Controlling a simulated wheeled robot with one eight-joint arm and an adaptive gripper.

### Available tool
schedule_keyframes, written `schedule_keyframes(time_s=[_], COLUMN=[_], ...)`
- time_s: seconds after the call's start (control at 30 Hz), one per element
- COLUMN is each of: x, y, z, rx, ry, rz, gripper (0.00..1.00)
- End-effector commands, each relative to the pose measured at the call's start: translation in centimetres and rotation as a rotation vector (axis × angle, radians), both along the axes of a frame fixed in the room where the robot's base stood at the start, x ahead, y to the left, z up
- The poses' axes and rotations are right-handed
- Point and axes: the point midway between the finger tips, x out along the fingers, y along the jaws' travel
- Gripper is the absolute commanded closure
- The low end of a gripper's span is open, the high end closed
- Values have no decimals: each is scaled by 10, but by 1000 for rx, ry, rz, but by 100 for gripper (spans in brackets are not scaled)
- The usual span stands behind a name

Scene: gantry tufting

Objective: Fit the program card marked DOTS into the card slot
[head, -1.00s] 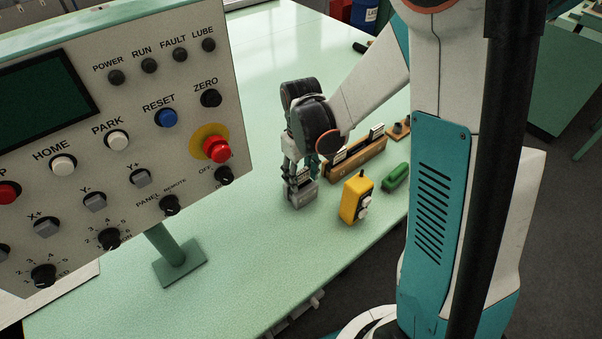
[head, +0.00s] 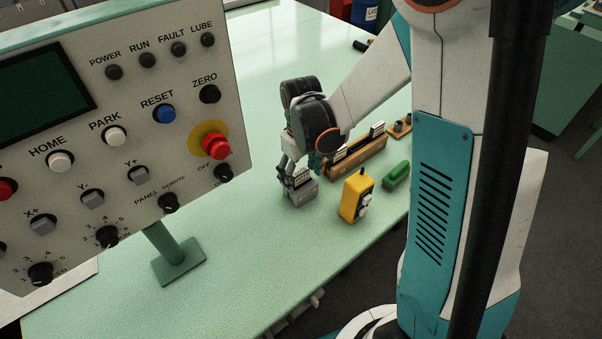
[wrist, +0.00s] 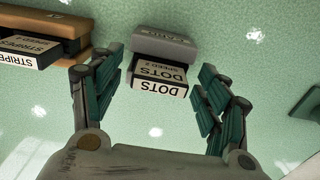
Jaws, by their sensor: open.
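The program card marked DOTS (wrist: 159,77) stands in the grey card slot block (wrist: 164,44) on the bench, its label upside down in the wrist view. Whether it is fully seated I cannot tell. The grey block also shows in the head view (head: 300,194), with the white-labelled card (head: 301,177) at its top. My gripper (wrist: 160,100) is open, its teal fingers apart on either side of the card and not touching it. In the head view my gripper (head: 291,178) is low, right at the block and partly hiding it.
A wooden card rack (head: 358,160) with other cards stands behind; a STRIPES card (wrist: 30,47) shows there. A yellow pendant (head: 355,196) and a green object (head: 396,174) lie to the right. The control panel (head: 130,110) fills the left. The bench front (head: 250,260) is clear.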

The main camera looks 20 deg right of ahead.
Motion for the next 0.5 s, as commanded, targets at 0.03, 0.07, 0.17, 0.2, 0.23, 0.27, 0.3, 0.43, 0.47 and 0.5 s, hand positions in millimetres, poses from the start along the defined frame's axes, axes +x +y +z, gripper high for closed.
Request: schedule_keyframes(time_s=[0.03, 0.07, 0.17, 0.2, 0.23, 0.27, 0.3, 0.43, 0.47, 0.5], x=[0, 0, 0, -1, -1, -1, -1, -1, 0, -1], y=[0, 0, 0, 0, 0, 0, 0, 0, 0, 0], z=[4, 7, 21, 28, 34, 40, 48, 73, 79, 85], rx=[0, 0, 0, 0, 0, 0, 0, 0, 0, 0], ry=[0, 0, 0, 0, 0, 0, 0, 0, 0, 0], rz=[0, 0, 0, 0, 0, 0, 0, 0, 0, 0], gripper=[31, 31, 31, 31, 31, 31, 31, 31, 31, 31])
